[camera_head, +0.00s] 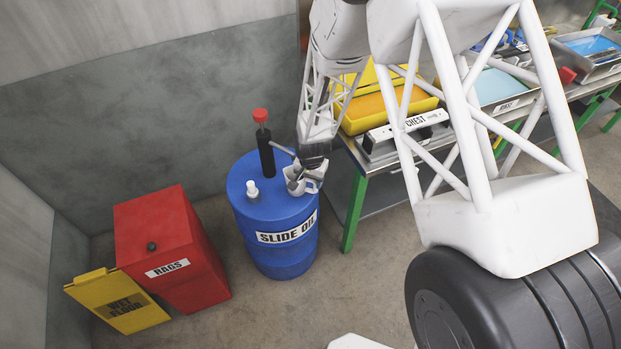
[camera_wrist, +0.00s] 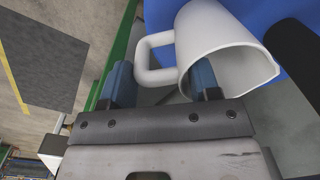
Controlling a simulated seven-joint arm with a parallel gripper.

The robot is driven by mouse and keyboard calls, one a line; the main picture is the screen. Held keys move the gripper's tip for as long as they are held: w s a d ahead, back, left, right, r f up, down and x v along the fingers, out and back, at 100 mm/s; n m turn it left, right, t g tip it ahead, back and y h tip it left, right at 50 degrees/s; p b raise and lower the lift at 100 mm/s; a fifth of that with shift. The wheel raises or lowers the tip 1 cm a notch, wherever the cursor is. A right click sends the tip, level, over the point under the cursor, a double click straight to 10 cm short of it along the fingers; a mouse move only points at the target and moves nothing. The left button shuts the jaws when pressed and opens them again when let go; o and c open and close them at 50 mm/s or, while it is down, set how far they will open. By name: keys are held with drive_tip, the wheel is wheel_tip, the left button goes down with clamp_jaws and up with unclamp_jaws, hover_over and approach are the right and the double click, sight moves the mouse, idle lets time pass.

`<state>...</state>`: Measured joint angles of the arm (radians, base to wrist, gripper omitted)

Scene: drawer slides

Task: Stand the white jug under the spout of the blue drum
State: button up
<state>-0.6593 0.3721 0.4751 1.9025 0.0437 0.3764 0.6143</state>
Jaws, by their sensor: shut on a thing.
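The blue drum (camera_head: 275,235), labelled SLIDE OIL, stands by the back wall. A black pump (camera_head: 265,155) with a red top rises from its lid, and a grey spout (camera_head: 282,149) points right from it. The white jug (camera_head: 297,187) is at the right side of the drum's lid, close to the spout's end and lower in the picture. My gripper (camera_head: 314,168) is shut on the jug's handle. In the wrist view the white jug (camera_wrist: 222,50) has its handle between my gripper's fingers (camera_wrist: 160,82). I cannot tell whether the jug's base touches the lid.
A white cap (camera_head: 252,188) sits on the lid left of the jug. A red RAGS bin (camera_head: 165,240) and a yellow WET FLOOR sign (camera_head: 117,302) stand left of the drum. A green-legged bench (camera_head: 356,200) with yellow trays (camera_head: 385,100) is close on the right.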

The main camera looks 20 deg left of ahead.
drive_tip(key=shift+f, duration=0.15)
drive_tip(key=o, duration=1.5)
drive_tip(key=shift+c, duration=0.2)
drive_tip(key=shift+c, duration=1.2)
drive_tip(key=shift+d+r, duration=0.1)
drive_tip(key=shift+r, duration=3.4)
drive_tip(key=shift+s+d, duration=0.1)
drive_tip(key=shift+s, duration=0.05)
drive_tip(key=shift+s+d, duration=2)
